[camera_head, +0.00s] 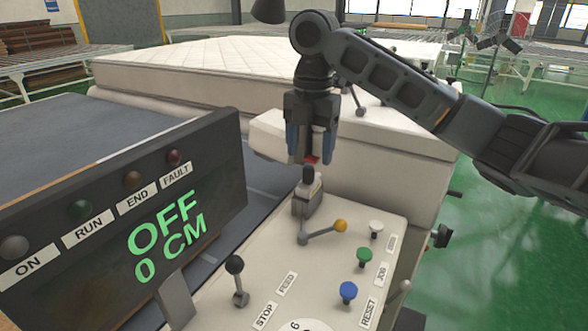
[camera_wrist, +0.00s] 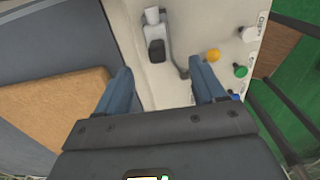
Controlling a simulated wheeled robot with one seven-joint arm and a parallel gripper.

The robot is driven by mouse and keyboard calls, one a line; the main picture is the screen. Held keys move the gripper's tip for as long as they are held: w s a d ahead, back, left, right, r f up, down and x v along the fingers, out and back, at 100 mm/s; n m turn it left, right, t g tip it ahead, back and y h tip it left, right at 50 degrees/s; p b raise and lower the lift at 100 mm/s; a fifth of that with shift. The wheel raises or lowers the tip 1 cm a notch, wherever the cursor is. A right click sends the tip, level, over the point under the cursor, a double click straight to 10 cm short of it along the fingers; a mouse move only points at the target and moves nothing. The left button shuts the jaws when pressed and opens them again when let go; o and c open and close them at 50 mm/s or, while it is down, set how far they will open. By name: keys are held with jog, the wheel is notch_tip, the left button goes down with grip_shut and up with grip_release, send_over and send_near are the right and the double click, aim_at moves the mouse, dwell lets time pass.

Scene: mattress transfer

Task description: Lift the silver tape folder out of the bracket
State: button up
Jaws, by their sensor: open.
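A small silver piece with a dark top, which looks like the tape folder (camera_head: 308,183), stands upright in a grey bracket (camera_head: 303,209) on the cream control panel. In the wrist view the folder (camera_wrist: 152,16) shows at the top middle, with a black part (camera_wrist: 156,50) below it. I cannot tell exactly where folder and bracket meet. My gripper (camera_head: 309,155) points down just above the folder, its blue fingers apart and empty. In the wrist view the gripper (camera_wrist: 161,72) has its fingers spread, with bare panel between the tips and the folder just beyond them.
A lever with a yellow knob (camera_head: 340,226) sits close beside the bracket. A black-knobbed lever (camera_head: 237,282), a green button (camera_head: 364,257) and a blue button (camera_head: 348,291) stand nearer. A display (camera_head: 125,222) reads OFF, 0 CM at left. A white mattress (camera_head: 200,68) lies behind.

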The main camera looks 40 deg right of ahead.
aim_at(310, 165)
jog(key=shift+w+d, duration=0.25)
jog(key=shift+w+f, duration=0.1)
jog(key=shift+f, duration=0.25)
jog(key=shift+d+f, duration=0.15)
jog(key=shift+f, duration=3.25)
jog(key=shift+c, duration=0.5)
grip_shut()
